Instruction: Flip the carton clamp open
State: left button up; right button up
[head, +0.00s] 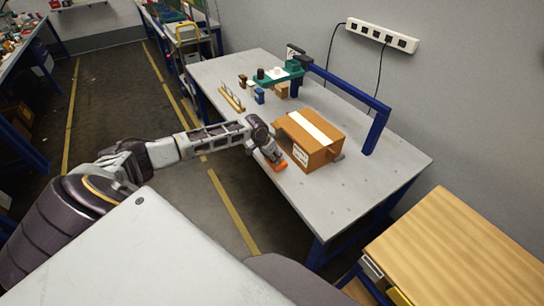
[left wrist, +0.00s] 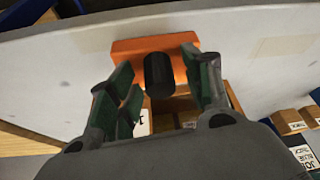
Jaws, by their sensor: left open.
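The brown carton (head: 312,143) with a white strip on top stands on the grey table. An orange clamp piece (head: 276,165) lies low at the carton's near left side. In the left wrist view the orange piece (left wrist: 125,47) carries a black cylindrical knob or handle (left wrist: 158,76). My left gripper (head: 272,153) is at the orange piece, beside the carton. In the left wrist view its green-padded fingers (left wrist: 162,78) are apart on either side of the black knob; I see gaps between pads and knob. The gripper partly hides the carton's near side. My right gripper is not in view.
The grey table (head: 370,185) is bare in front and right of the carton. A blue frame (head: 376,130) rises behind it. A green device (head: 280,75), a small rack (head: 232,98) and small blocks stand farther back. A wooden-topped table (head: 470,250) is at right.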

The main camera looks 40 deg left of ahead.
pick_arm(q)
jog(key=shift+r, duration=0.15)
jog(key=v, duration=1.1)
jog(key=shift+s+r, duration=0.3)
jog(key=shift+a, duration=0.15)
dwell(0.3)
